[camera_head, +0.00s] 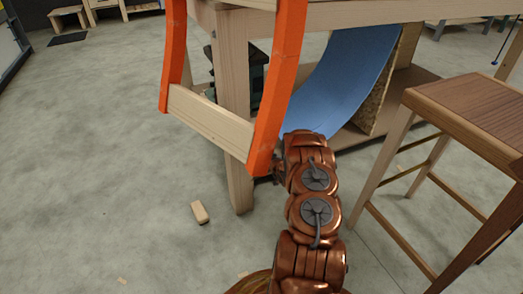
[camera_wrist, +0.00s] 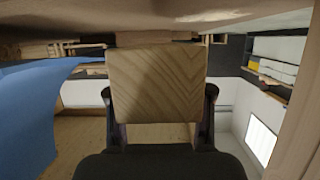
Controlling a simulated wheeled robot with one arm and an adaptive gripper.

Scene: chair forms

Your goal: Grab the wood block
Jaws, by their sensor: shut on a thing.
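A pale wood block (camera_wrist: 155,84) with clear grain fills the middle of the wrist view. My gripper (camera_wrist: 158,100) has a dark finger on each side of it and is shut on it. The block's far side is hidden. In the head view, my copper-coloured arm reaches up to the orange frame, and the gripper end and its block are hidden there. Another small wood block (camera_head: 200,212) lies on the grey floor, left of the workbench leg and apart from my arm.
An orange frame with a wood crossbar (camera_head: 212,122) hangs in front of the wooden bench leg (camera_head: 240,190). A blue curved sheet (camera_head: 345,80) stands under the bench. A wooden stool (camera_head: 475,110) is close on the right. The floor at left is mostly open.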

